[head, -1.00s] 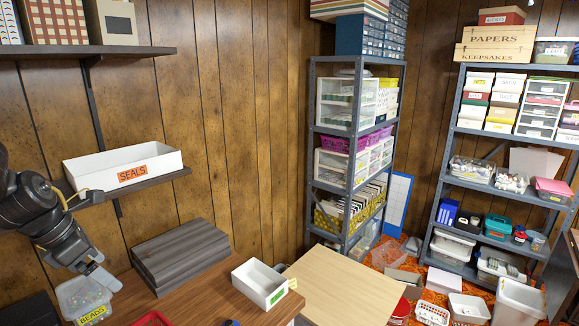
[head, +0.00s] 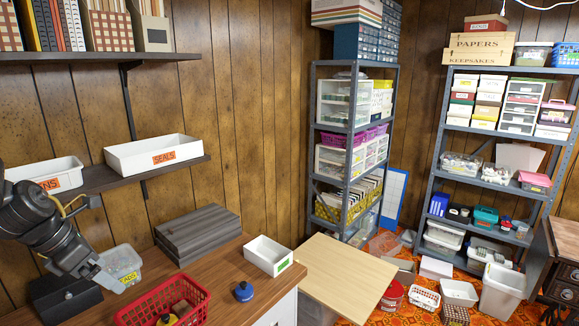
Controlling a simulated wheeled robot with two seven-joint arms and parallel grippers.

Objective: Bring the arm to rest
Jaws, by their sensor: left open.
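My left arm comes in from the left edge, dark with a yellow cable. Its gripper (head: 110,281) is open, with light grey fingers pointing down and right. It overlaps the left side of a clear bin with a yellow label (head: 123,266) in the picture; I cannot tell whether they touch. Nothing shows between the fingers. My right gripper is out of view.
A red basket (head: 133,313), a blue round item (head: 244,291), a white bin (head: 268,256) and grey stacked boards (head: 198,235) are on the wooden worktop (head: 216,272).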

